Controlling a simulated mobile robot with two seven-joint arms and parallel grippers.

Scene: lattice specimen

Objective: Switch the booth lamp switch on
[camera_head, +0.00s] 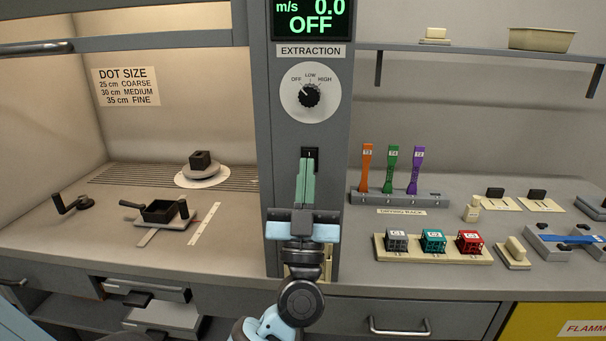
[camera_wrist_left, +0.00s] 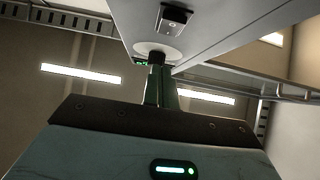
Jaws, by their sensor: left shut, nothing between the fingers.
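The booth lamp switch (camera_head: 310,153) is a small black switch on the grey column, below the extraction dial. In the head view the fingertips cover the lower part of the switch. I cannot tell whether they touch it. In the left wrist view the fingers (camera_wrist_left: 158,82) appear apart from the switch plate. The switch's position is not clear. My right gripper is out of view.
The extraction dial (camera_head: 309,96) is just above the switch, under a display (camera_head: 311,19) reading OFF. The booth at left holds a pan-like black tool (camera_head: 160,211).

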